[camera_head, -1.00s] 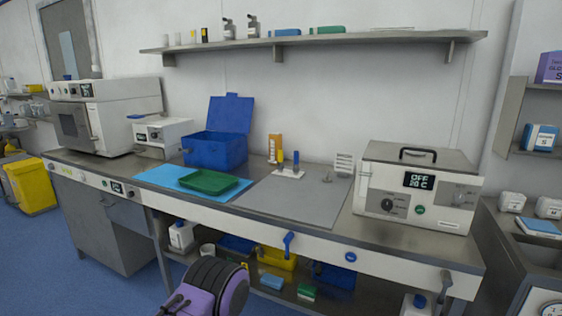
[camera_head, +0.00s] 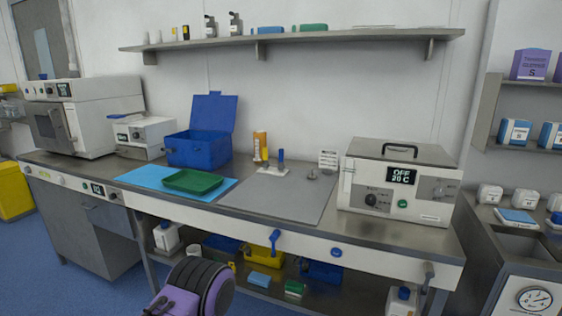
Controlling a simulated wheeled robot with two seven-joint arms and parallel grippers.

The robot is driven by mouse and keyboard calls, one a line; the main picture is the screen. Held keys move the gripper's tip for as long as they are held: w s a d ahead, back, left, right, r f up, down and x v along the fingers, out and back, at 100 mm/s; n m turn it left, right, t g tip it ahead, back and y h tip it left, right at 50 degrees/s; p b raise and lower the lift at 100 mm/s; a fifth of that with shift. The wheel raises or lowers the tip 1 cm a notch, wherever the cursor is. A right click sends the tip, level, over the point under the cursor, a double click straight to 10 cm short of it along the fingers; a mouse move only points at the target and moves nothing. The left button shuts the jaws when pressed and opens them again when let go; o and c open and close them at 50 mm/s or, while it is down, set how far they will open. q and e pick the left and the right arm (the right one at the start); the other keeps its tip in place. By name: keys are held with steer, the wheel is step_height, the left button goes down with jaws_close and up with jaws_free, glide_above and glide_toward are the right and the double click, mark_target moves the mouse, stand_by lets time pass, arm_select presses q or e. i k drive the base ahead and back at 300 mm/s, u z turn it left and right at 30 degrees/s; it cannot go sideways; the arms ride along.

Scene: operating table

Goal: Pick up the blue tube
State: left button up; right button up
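A small blue upright piece (camera_head: 281,156), which looks like the blue tube, stands on a white base (camera_head: 273,170) on the grey mat (camera_head: 275,194) on the worktop. It is small in the head view, so I cannot tell its exact shape. An orange-yellow container (camera_head: 260,144) stands just left of it. Neither of my grippers is in view. A purple and black arm link of mine shows at the bottom, well in front of and below the worktop.
A green tray (camera_head: 193,181) lies on a light blue mat (camera_head: 150,177) left of the grey mat. An open blue box (camera_head: 198,150) stands behind it. A metal bath (camera_head: 400,182) reading OFF 20 C stands at right. A wall shelf (camera_head: 300,39) hangs above. Much of the grey mat is clear.

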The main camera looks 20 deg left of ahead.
mark_target(281, 166)
steer(key=u, duration=2.45)
steer(key=i, duration=2.85)
steer(key=z, duration=3.7)
